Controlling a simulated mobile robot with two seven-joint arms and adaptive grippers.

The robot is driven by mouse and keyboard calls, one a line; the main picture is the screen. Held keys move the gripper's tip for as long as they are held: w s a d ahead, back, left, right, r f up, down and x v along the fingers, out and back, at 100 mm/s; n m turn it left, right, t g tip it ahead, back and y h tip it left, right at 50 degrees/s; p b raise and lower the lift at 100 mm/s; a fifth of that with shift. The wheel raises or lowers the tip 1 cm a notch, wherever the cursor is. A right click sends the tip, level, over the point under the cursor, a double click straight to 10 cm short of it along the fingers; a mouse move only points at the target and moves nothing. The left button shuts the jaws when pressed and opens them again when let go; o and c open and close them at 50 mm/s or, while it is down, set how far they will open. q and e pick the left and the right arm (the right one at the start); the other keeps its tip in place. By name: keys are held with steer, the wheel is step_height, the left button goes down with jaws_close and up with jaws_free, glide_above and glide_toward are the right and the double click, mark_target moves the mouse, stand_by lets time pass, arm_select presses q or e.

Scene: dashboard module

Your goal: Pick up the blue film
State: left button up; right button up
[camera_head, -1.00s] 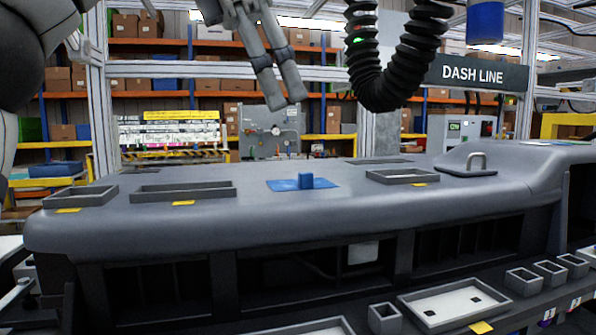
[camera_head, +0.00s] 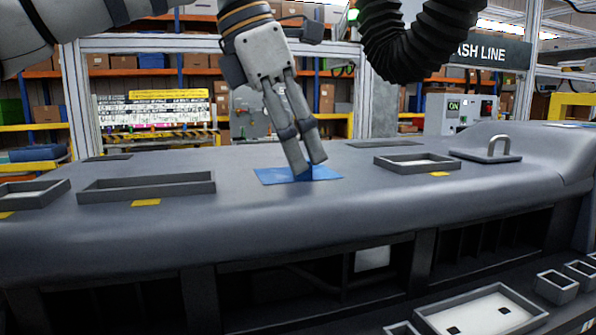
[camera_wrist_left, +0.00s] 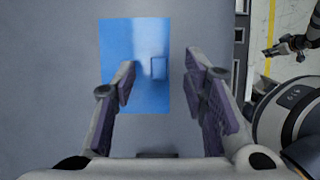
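The blue film (camera_head: 268,176) lies flat on the grey dashboard top, with a small raised blue tab mostly hidden behind my left fingertips. In the left wrist view the film (camera_wrist_left: 120,60) shows as a blue rectangle, and its tab (camera_wrist_left: 159,68) stands near its right edge. My left gripper (camera_head: 308,170) points down over the film. In the wrist view my left gripper (camera_wrist_left: 162,72) is open, with a finger on either side of the tab and a visible gap to each. My right gripper (camera_wrist_left: 272,50) shows small at the upper right of the wrist view, away from the film.
The dashboard (camera_head: 400,200) carries shallow grey trays, including a long one (camera_head: 147,187) to the left and one (camera_head: 416,163) to the right. A metal handle (camera_head: 497,146) stands further right. A black corrugated hose (camera_head: 405,35) hangs above. The surface around the film is clear.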

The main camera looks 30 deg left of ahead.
arm_select(q)
steer(key=shift+w+d+f, duration=0.15)
steer(key=shift+w+f, duration=0.1)
steer(key=shift+f, duration=0.35)
steer(key=c, duration=0.8)
steer(key=shift+c, duration=0.2)
steer(key=shift+r, duration=0.1)
